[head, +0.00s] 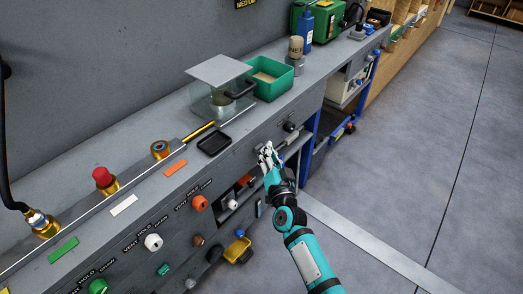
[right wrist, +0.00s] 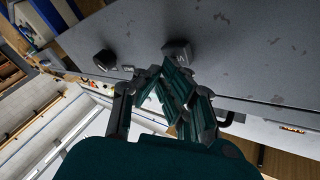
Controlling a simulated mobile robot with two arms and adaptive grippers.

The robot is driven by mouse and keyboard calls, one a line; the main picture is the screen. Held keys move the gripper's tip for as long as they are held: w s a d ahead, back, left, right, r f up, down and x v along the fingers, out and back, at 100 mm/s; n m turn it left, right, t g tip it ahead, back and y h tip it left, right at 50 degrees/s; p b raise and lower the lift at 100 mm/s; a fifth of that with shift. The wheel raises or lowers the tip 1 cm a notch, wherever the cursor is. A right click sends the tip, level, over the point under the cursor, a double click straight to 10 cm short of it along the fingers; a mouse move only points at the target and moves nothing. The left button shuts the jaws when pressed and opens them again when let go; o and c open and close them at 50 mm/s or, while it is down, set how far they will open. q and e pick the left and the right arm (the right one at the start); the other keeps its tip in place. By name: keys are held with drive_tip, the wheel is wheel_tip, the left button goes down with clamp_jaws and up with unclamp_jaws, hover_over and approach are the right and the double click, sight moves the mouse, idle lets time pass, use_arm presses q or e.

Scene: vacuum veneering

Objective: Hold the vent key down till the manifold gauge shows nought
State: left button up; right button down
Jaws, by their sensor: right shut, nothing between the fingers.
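My right gripper (head: 267,154) is shut and empty at the grey front panel of the bench. In the right wrist view its fingertips (right wrist: 164,72) are close to a dark, block-shaped key (right wrist: 177,51) with a small unreadable mark; I cannot tell whether they touch. A second dark knob (right wrist: 105,59) stands apart from it, and a dark knob (head: 289,127) shows right of the gripper in the head view. I cannot tell which is the vent key. No gauge dial is readable in either view. My left gripper is not in view.
Orange (head: 199,203), white (head: 153,242) and green (head: 97,286) knobs with labels line the front panel. On the bench top (head: 245,128) are a black tray (head: 214,144), a green bin (head: 270,88) and a red-capped brass fitting (head: 103,178). Floor (head: 400,150) at right is clear.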

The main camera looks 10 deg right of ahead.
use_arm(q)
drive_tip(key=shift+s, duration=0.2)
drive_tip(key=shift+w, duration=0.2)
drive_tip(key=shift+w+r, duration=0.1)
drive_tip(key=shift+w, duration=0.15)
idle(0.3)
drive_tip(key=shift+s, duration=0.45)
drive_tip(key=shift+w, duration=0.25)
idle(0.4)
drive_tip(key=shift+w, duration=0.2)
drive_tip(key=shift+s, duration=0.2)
